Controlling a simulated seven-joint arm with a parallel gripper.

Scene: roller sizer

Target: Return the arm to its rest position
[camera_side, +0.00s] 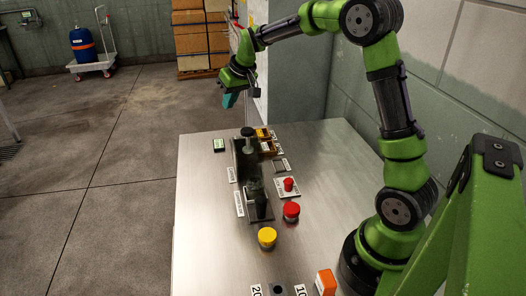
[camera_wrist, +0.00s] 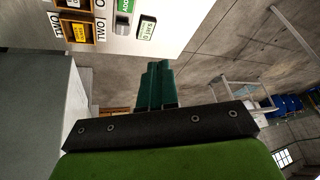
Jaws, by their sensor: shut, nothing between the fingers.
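My green arm stands on the right side of the metal table (camera_side: 200,240) in the side view and reaches up and left. My gripper (camera_side: 230,100) hangs high beyond the table's far edge, clear of everything on it. In the wrist view the teal fingers of my gripper (camera_wrist: 157,75) lie together with nothing between them.
A dark sizer unit (camera_side: 246,165) stands mid-table. A yellow knob (camera_side: 267,237), a red knob (camera_side: 291,210) and an orange block (camera_side: 326,282) sit nearer. Stacked boxes (camera_side: 200,40) and a trolley (camera_side: 92,66) stand on the floor behind.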

